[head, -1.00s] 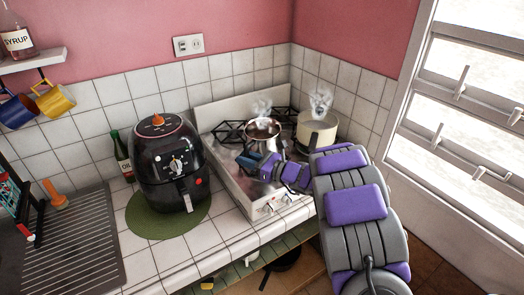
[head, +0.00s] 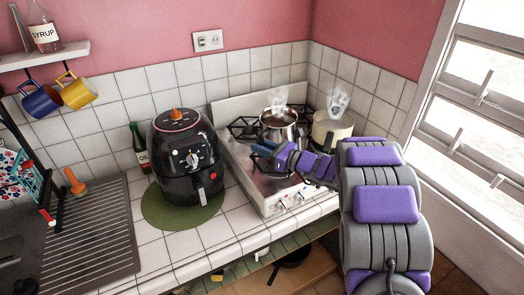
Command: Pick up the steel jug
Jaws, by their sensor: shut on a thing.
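The steel jug (head: 278,127) is a shiny round vessel with dark contents and steam rising from it. It is over the stove at the back corner of the counter. My gripper (head: 264,150) is at the jug's near side, shut on it. The exact contact is small and partly hidden by my purple and grey wrist. I cannot tell whether the jug's base is clear of the hob.
A cream pot (head: 333,128), also steaming, stands close to the right of the jug. The stove (head: 250,180) has black grates. A black air fryer (head: 187,160) on a green mat (head: 160,212) stands to the left, with a dark bottle (head: 140,148) beside it. The window is right.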

